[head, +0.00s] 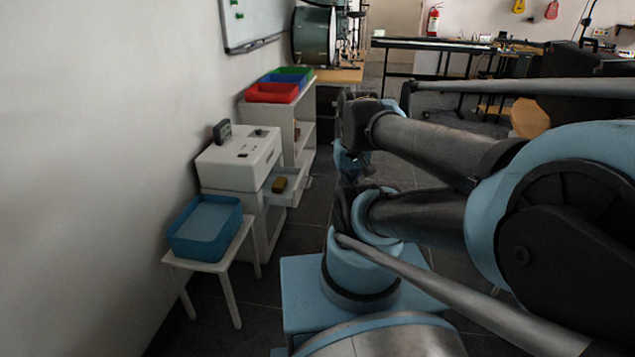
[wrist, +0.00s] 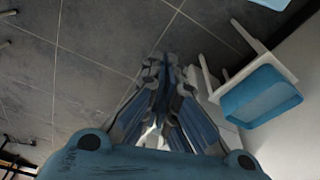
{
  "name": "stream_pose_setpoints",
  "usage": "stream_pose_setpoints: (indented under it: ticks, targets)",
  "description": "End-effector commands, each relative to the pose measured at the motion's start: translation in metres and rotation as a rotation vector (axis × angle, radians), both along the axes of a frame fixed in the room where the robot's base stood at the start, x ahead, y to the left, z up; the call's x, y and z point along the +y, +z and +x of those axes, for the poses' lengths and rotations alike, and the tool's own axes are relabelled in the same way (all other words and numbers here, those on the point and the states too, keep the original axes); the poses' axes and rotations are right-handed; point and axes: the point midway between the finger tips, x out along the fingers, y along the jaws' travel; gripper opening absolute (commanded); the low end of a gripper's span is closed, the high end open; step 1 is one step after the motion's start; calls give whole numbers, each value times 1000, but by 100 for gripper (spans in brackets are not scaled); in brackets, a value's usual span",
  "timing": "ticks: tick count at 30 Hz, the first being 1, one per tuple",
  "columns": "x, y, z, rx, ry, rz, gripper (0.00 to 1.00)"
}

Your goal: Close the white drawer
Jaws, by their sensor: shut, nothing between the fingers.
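The white drawer (head: 292,190) is pulled out of the white cabinet (head: 239,160) by the left wall in the head view. A small yellow-brown block (head: 279,184) lies in the drawer. My gripper shows in the wrist view (wrist: 160,105), shut and empty, pointing over the dark tiled floor. The drawer cannot be made out in the wrist view.
A blue bin (head: 205,228) on a white stool stands in front of the cabinet; it also shows in the wrist view (wrist: 260,97). A white shelf (head: 306,127) with a red tray (head: 272,93) stands behind. Dark floor (head: 305,238) is clear beside the drawer.

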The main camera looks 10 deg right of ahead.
Motion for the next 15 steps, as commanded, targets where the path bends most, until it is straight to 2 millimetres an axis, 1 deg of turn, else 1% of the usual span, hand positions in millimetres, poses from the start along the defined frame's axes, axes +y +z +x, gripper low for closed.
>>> stream_pose_setpoints:
  ticks: [5, 9, 15]
  targets:
    - [0, 21, 28, 9, -96, 33, 0]
    - [1, 36, 57, 20, -202, 67, 0]
    - [1, 52, 101, 38, -351, 114, 0]
